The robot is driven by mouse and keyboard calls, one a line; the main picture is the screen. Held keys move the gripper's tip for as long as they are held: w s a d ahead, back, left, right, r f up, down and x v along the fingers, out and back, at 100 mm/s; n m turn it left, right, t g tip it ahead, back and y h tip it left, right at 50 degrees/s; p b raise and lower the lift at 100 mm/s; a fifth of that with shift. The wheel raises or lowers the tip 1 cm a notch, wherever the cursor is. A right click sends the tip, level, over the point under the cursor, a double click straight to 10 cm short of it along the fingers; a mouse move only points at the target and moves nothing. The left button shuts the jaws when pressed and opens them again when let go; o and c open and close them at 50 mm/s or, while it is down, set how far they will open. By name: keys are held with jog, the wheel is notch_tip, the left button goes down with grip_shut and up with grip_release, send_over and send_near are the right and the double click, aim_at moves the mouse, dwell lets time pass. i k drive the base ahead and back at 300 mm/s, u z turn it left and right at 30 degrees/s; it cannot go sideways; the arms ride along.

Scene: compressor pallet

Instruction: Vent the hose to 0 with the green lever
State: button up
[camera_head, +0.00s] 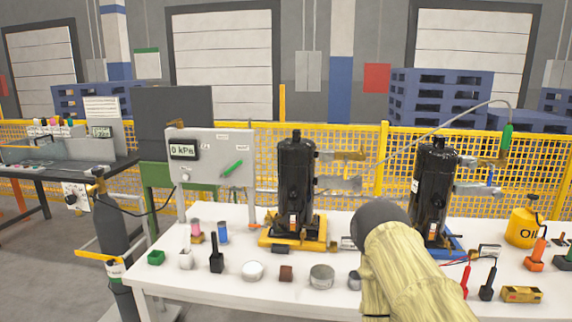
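The green lever (232,168) is on the white panel (212,196) at the left back of the table, tilted up to the right. The panel's display (183,150) reads 0 kPa. A thin grey hose (425,134) arches over the right black compressor (432,195). It ends in a green fitting (507,137) beside that compressor's upper right side. The hose's other end is hard to trace behind the left black compressor (296,180). My arm, pale yellow with a dark rounded end, stands in the front right. My gripper cannot be made out.
The white table (210,268) holds several small parts along its front, including a black-handled tool (216,253) and a round tin (321,277). A yellow oil can (523,226) stands at the right. A dark gas cylinder (110,222) stands left of the table. Yellow mesh fencing (383,165) runs behind.

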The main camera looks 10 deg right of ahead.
aim_at(232, 167)
jog(key=z, duration=0.05)
jog(key=i, duration=1.2)
jog(key=u, duration=0.7)
